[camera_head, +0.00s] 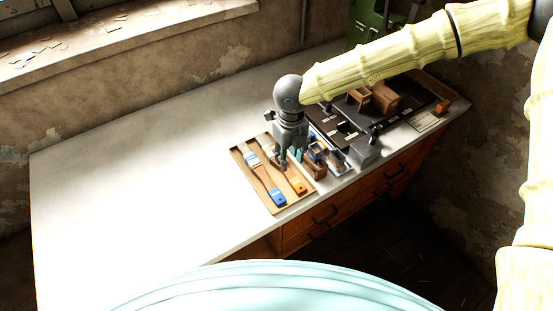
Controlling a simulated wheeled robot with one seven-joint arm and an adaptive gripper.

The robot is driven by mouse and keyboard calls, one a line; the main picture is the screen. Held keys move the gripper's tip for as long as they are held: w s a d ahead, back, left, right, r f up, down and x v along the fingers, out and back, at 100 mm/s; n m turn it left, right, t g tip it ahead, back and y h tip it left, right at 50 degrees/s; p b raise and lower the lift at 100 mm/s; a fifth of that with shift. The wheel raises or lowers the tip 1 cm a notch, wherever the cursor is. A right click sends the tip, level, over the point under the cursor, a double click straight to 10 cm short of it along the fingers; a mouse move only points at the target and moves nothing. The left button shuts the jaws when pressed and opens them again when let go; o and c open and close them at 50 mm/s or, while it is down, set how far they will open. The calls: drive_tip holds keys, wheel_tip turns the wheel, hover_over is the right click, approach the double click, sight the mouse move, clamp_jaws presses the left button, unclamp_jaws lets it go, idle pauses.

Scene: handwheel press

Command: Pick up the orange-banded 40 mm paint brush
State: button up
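A shallow wooden tray (243,172) lies on the white bench top with two brushes in it, side by side and slanting down to the right. The orange-banded brush (298,185) is the right one; its orange part is near the tray's right edge and the middle of it is partly hidden by my gripper. The other brush has a blue part (278,198) at its lower end. My gripper (284,166) points down over the orange-banded brush. Its fingers are small and dark here, so I cannot tell their opening or whether they touch the brush.
Right of the tray stand small blue-and-wood items (317,152) and a grey block (365,153). Behind them is a dark board (330,124) with wooden blocks (379,97). A green machine (364,22) stands at the back. The bench's left side is clear.

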sight(288, 171)
drive_tip(key=shift+f+p, duration=1)
drive_tip(key=shift+f, duration=2.4)
clamp_jaws()
